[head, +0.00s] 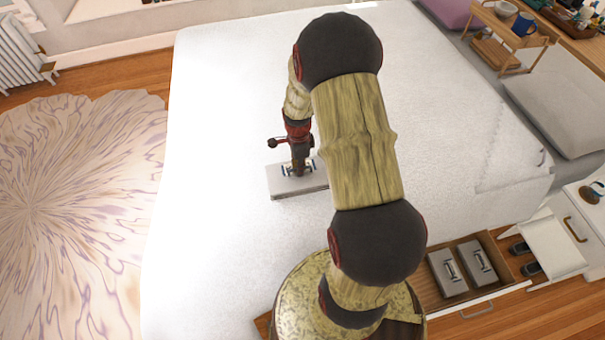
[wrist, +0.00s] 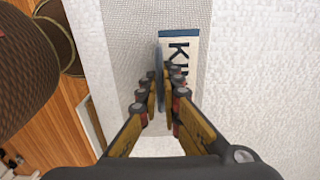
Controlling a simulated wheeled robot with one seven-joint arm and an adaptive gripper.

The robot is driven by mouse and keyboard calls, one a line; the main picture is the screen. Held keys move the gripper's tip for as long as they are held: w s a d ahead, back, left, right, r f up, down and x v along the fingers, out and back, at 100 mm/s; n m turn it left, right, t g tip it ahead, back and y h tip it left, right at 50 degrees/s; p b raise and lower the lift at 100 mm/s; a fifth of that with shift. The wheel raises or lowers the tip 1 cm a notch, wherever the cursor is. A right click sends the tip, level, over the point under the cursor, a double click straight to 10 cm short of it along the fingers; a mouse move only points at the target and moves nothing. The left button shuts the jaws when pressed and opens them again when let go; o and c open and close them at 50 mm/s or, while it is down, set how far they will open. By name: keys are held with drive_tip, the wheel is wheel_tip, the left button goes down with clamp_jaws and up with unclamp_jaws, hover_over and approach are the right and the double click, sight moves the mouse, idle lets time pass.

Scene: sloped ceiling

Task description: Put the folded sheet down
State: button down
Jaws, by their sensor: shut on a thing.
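The folded sheet is a flat grey rectangle (head: 315,185) over the white bed in the head view. In the wrist view its grey woven surface (wrist: 128,35) fills the upper middle, with a pale label with dark letters (wrist: 180,45) and an upright blue band edge (wrist: 160,52). My gripper (head: 297,170) is over the middle of the sheet, pointing down. In the wrist view my gripper (wrist: 163,85) is shut on the sheet at its band. The sheet looks level and at or very near the bed top; I cannot tell whether it touches.
The white bed (head: 230,110) is broad and clear around the sheet. At the lower right, an open drawer (head: 431,300) holds two similar grey folded pieces (head: 448,272). A wooden tray stand with a blue mug (head: 524,24) stands at the upper right, near pillows.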

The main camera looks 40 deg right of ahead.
drive_tip(key=shift+w+d+f, duration=0.15)
drive_tip(key=shift+w+f, duration=0.15)
drive_tip(key=shift+f, duration=0.05)
drive_tip(key=shift+w+d+f+b, duration=0.15)
drive_tip(key=shift+f+b, duration=0.6)
drive_tip(key=shift+f, duration=0.85)
drive_tip(key=shift+f, duration=0.2)
drive_tip(key=c, duration=2.1)
unclamp_jaws()
drive_tip(key=shift+o, duration=0.5)
